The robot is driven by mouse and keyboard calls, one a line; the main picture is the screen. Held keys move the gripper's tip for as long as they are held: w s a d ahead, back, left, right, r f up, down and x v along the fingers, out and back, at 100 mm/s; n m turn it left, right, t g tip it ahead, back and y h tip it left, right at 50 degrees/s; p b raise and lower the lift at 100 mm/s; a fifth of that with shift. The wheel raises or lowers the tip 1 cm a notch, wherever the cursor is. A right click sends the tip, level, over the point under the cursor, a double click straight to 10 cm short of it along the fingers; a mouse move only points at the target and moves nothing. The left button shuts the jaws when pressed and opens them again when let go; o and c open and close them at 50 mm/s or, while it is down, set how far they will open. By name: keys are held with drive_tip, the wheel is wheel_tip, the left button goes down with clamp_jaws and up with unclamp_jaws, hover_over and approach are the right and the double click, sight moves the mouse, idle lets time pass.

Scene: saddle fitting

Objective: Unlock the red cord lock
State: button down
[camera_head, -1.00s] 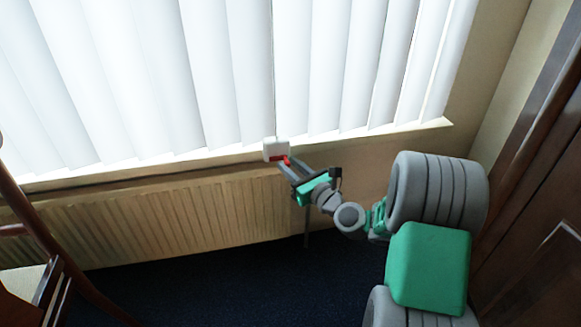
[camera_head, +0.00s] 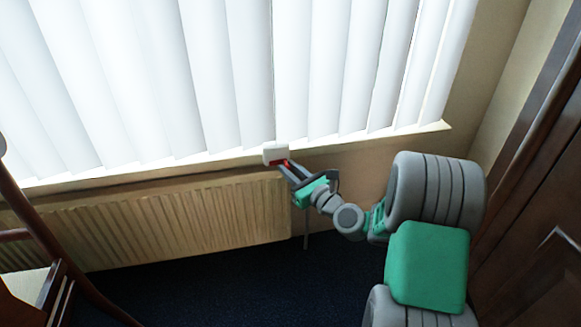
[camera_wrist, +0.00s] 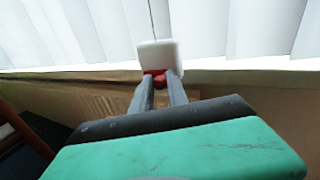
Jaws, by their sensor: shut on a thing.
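The red cord lock (camera_head: 279,163) sits at the lower front of a small white block (camera_head: 275,148) at the window sill. In the wrist view the red cord lock (camera_wrist: 159,79) shows between the tips of my two grey fingers, below the white block (camera_wrist: 158,54). A thin cord (camera_wrist: 152,20) runs up from the block in front of the blinds. My gripper (camera_wrist: 160,84) is shut on the red cord lock; it also shows in the head view (camera_head: 284,166). The fingers hide part of the lock.
White vertical blinds (camera_head: 200,80) hang behind the block. A ribbed radiator (camera_head: 180,225) stands below the sill (camera_head: 120,170). A dark wooden door (camera_head: 540,240) is at the right, and wooden furniture (camera_head: 50,270) is at the lower left. Dark floor (camera_head: 240,285) lies open between.

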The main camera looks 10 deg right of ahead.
sight(279, 162)
drive_tip(key=r+n+p, duration=0.1)
drive_tip(key=p, duration=0.2)
drive_tip(key=r+n+g+p, duration=0.1)
drive_tip(key=p, duration=0.2)
drive_tip(key=shift+a+r+n, duration=0.1)
drive_tip(key=shift+a+n, duration=0.15)
drive_tip(key=shift+n, duration=0.15)
drive_tip(key=n+p, duration=0.1)
drive_tip(key=p, duration=0.2)
drive_tip(key=r+n+g+h+p, duration=0.1)
drive_tip(key=p, duration=0.2)
drive_tip(key=shift+s+a+r+n+h, duration=0.1)
drive_tip(key=shift+a+n+h, duration=0.2)
drive_tip(key=shift+a+n, duration=0.1)
drive_tip(key=n+h+p, duration=0.1)
drive_tip(key=p, duration=0.2)
drive_tip(key=a+n+p, duration=0.1)
drive_tip(key=n+p, duration=0.1)
drive_tip(key=p, duration=0.1)
drive_tip(key=shift+a+r+g+h, duration=0.15)
drive_tip(key=shift+r+g+h, duration=0.15)
drive_tip(key=shift+h, duration=0.1)
drive_tip(key=p, duration=0.1)
drive_tip(key=n+h+p, duration=0.1)
drive_tip(key=p, duration=0.1)
drive_tip(key=shift+a+f, duration=0.1)
drive_tip(key=shift+a, duration=0.2)
drive_tip(key=shift+f+n, duration=0.1)
drive_tip(key=shift+n, duration=0.2)
